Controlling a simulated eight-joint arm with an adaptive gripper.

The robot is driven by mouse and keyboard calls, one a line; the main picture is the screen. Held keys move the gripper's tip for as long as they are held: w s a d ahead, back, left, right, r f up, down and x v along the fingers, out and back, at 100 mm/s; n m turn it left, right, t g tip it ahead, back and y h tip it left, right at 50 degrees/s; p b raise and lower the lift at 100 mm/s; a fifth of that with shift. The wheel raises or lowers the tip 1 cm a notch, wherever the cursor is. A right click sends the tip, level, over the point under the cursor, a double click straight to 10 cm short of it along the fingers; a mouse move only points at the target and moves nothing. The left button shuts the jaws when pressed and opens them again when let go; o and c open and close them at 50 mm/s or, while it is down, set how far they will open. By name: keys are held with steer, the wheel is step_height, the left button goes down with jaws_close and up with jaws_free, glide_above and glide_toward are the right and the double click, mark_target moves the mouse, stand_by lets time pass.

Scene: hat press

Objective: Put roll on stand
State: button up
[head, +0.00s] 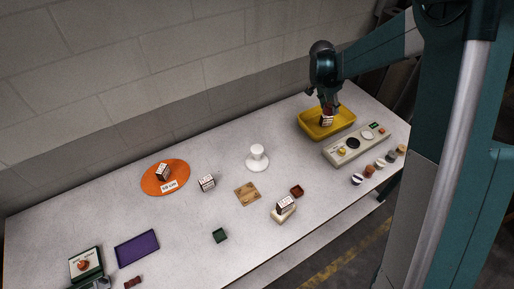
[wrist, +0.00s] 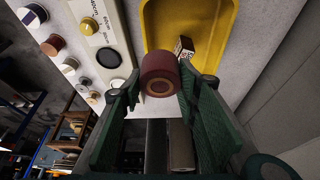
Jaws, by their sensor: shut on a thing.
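My gripper (head: 328,104) is over the yellow tray at the back right in the head view. In the wrist view my gripper (wrist: 160,84) is shut on a dark red roll (wrist: 160,66) with a brown ringed end, held between the green fingertips. The roll is mostly hidden by the gripper in the head view. A white stand-like piece (head: 257,163), a round base with a short white cylinder on it, is at the middle back of the table; I cannot tell whether it is the stand.
The yellow tray (head: 345,117) holds a small printed box (wrist: 184,47). A control panel (head: 357,143) and several small cylinders (head: 369,171) lie to its front right. An orange mat (head: 151,181), wooden plate (head: 247,194) and purple tray (head: 137,248) lie leftward.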

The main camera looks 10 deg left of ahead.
steer(key=s+a+r+n+p, duration=0.1)
steer(key=s+a+r, duration=0.1)
steer(key=s+a, duration=0.9)
steer(key=s+a+r+n+t+p, duration=0.1)
steer(key=s+a+r+n, duration=0.1)
steer(key=s+a, duration=1)
steer(key=a, duration=0.4)
steer(key=shift+r+y+p, duration=0.2)
steer(key=shift+y+p, duration=0.2)
steer(key=shift+w+a, duration=0.1)
glide_above(260, 146)
steer(key=s, duration=0.1)
steer(key=shift+s+a+f, duration=0.1)
steer(key=shift+a+f, duration=0.1)
steer(key=shift+f, duration=1.3)
steer(key=shift+s+a+f, duration=0.1)
steer(key=shift+a+f, duration=0.1)
steer(key=shift+f, duration=1.25)
steer(key=shift+f, duration=0.1)
steer(key=shift+f, duration=1.95)
steer(key=shift+f, duration=0.2)
steer(key=o, duration=0.9)
